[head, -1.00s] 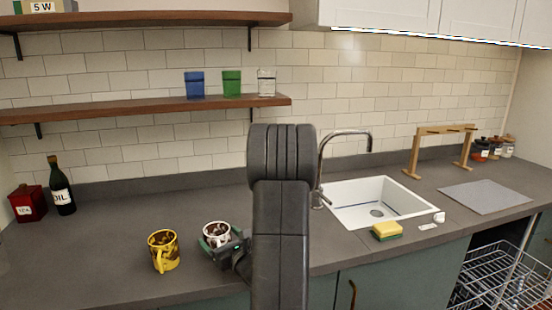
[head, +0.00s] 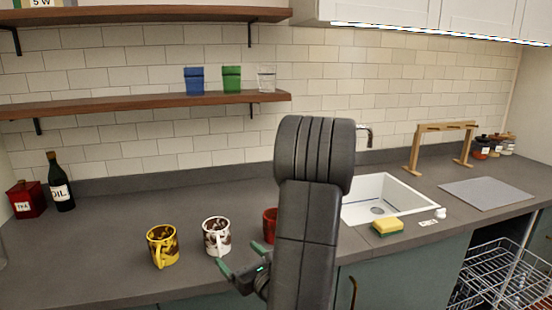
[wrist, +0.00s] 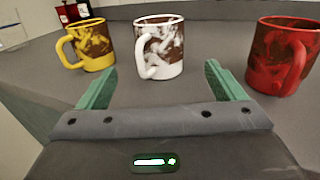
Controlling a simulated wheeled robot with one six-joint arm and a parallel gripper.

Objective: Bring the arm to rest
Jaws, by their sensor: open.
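My gripper (head: 242,273) is open and empty, low at the counter's front edge in the head view. Its two green fingers also show in the wrist view (wrist: 157,85), apart, with nothing between them. A white mug (head: 217,237) with a brown pattern stands upright just beyond the fingertips, and it also shows in the wrist view (wrist: 160,48). A yellow mug (head: 162,246) stands to its left. A red mug (head: 270,226) stands to its right, partly hidden by my arm in the head view.
A sink (head: 392,188) with its tap partly hidden lies right of my arm. A yellow sponge (head: 387,226) sits at its front edge. A wooden rack (head: 441,140) and grey mat (head: 486,195) are farther right. An oil bottle (head: 60,186) and red tin (head: 26,200) stand far left.

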